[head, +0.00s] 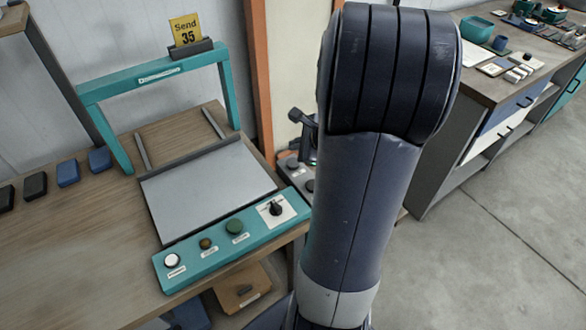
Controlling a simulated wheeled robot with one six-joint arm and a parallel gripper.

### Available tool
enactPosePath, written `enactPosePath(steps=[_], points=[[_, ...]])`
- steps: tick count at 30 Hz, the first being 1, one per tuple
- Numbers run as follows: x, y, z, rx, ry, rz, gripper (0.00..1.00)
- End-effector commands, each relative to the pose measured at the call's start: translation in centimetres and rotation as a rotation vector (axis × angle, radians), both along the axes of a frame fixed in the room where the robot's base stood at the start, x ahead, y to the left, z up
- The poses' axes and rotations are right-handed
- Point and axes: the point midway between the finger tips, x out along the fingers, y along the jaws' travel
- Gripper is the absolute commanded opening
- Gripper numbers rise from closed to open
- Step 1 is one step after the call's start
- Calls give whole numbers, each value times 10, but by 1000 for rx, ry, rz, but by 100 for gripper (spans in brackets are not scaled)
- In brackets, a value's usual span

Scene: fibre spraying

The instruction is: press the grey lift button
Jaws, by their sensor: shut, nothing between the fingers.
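My arm rises through the middle of the head view and hides much behind it. My gripper (297,127) shows as a small dark shape at the arm's left edge, shut and empty, above a pale grey panel. A round grey button (292,163) is on that panel below the gripper, apart from it as far as I can tell. A darker round part sits beside it, partly behind my arm. The teal control strip (216,258) carries a whitish round button (172,260), a brown button, a green button and a black knob. I cannot read which is marked lift.
Dark and blue blocks lie at left. An orange post (260,80) stands behind. Another bench (485,80) is at right; the floor there is clear.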

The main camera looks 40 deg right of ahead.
Motion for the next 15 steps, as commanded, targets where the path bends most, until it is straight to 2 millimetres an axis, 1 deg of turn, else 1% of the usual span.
enactPosePath(steps=[1,6,9,15], points=[[0,0,-14,0,1,1,0],[0,0,-28,-1,0,1,0],[0,0,-31,0,0,0,0],[0,0,-30,1,-1,1,0]])
